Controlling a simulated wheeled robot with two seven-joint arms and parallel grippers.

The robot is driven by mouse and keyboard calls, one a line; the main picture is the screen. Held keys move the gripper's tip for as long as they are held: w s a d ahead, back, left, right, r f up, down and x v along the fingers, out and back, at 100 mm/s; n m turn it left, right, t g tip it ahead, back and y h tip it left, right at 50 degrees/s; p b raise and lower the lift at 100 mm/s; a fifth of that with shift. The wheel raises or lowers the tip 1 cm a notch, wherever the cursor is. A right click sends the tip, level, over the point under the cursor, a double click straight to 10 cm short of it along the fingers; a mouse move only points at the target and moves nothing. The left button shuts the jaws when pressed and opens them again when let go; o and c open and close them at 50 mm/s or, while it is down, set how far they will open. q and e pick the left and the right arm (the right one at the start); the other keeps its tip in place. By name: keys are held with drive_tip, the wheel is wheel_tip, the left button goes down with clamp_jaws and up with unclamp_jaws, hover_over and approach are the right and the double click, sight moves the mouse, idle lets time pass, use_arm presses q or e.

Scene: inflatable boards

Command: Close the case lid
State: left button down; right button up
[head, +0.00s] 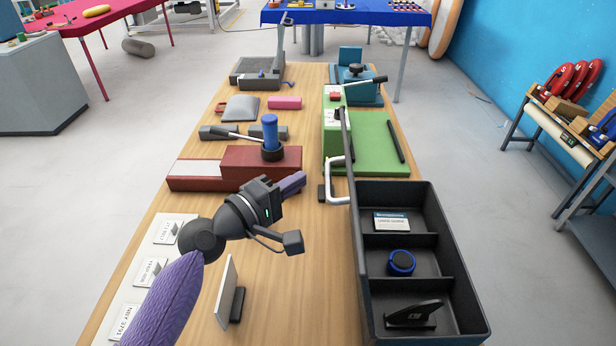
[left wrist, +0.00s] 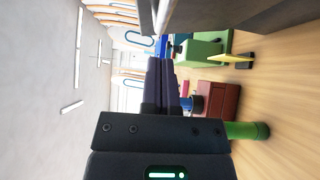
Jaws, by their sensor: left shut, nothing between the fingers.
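The dark case (head: 447,250) stands open at the right front of the wooden bench. Its three compartments hold a labelled card box (head: 391,222), a blue-and-black round part (head: 401,262) and a black bracket-like part (head: 413,314). My right gripper is out of view.
A pale upright plate (head: 227,290) stands left of the case. White label cards (head: 150,271) line the left edge.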

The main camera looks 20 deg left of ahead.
use_arm(q)
drive_tip(key=shift+w+d, duration=0.15)
drive_tip(key=shift+d, duration=0.45)
drive_tip(key=shift+w+d, duration=0.15)
drive_tip(key=shift+d, duration=0.45)
drive_tip(key=shift+r, duration=0.1)
